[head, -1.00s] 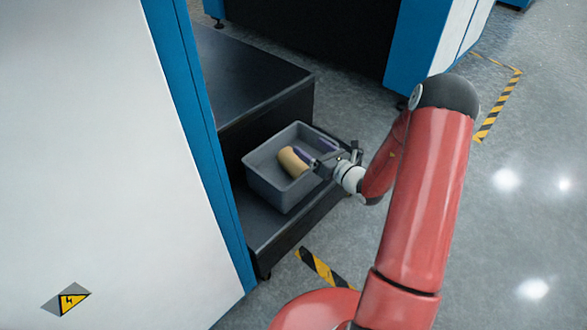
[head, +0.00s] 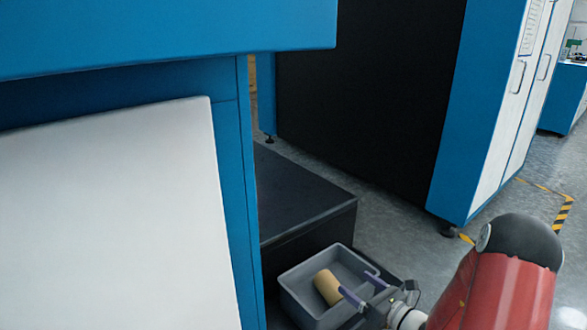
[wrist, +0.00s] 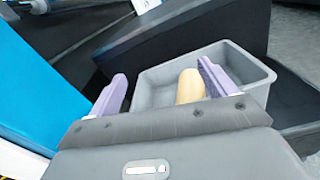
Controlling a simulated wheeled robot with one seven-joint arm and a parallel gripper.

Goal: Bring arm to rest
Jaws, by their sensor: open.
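My gripper (head: 362,290) is open, with its two purple fingers apart at the right side of the grey bin, near its rim. In the wrist view my gripper (wrist: 160,92) shows both fingers spread, with nothing held between them. A tan roll (head: 327,287) lies in the grey bin (head: 295,300); the roll (wrist: 190,86) also shows in the wrist view, beside the right finger. The bin stands on the low black step. My red arm comes in from the lower right of the head view.
A white and blue machine cabinet (head: 110,210) fills the left. A black platform (head: 300,190) stands behind the bin. Another blue, black and white machine (head: 370,100) is further back. Grey floor (head: 400,215) lies open to the right, with yellow-black floor tape (head: 562,213).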

